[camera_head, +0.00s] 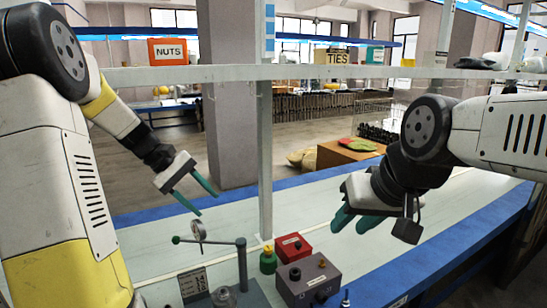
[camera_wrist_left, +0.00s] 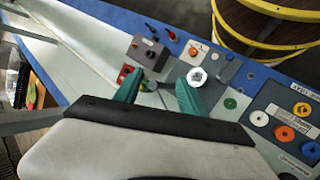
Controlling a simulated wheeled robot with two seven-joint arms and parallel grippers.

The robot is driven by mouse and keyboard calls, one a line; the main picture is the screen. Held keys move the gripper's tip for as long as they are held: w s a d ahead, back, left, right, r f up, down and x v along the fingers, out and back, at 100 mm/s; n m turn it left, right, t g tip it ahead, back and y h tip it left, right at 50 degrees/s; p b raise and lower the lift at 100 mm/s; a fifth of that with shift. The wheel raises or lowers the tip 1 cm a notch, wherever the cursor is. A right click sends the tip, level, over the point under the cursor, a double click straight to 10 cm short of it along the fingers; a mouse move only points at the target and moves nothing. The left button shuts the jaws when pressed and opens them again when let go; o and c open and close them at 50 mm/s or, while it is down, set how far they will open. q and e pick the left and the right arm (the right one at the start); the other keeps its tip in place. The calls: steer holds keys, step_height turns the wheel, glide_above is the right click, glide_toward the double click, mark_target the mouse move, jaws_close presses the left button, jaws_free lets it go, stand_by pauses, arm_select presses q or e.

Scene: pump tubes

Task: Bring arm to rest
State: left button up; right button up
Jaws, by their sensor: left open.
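My left gripper (camera_head: 207,205) hangs over the bench at left centre, teal fingers apart and nothing between them. In the left wrist view its two fingers (camera_wrist_left: 158,88) are also spread and empty. My right gripper (camera_head: 349,231) is over the right part of the bench, fingers pointing down left. A gap shows between its fingers and I see nothing held.
A post (camera_head: 265,150) rises from the bench between my arms and a shelf (camera_head: 230,73) crosses behind. A lever stand (camera_head: 242,265) is at the front. The left wrist view shows a panel of coloured discs (camera_wrist_left: 290,125) and barrels (camera_wrist_left: 250,22). The bench's right part is clear.

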arm_select(q)
steer(key=s+d+r+m+t+y, duration=0.2)
steer(key=s+r+m, duration=0.1)
steer(key=s, duration=0.7)
steer(key=s+d+r+m+t+y, duration=0.3)
steer(key=s+m, duration=0.2)
steer(key=s, duration=0.5)
steer(key=shift+r, duration=0.35)
steer(key=shift+a, duration=0.1)
stand_by(0.5)
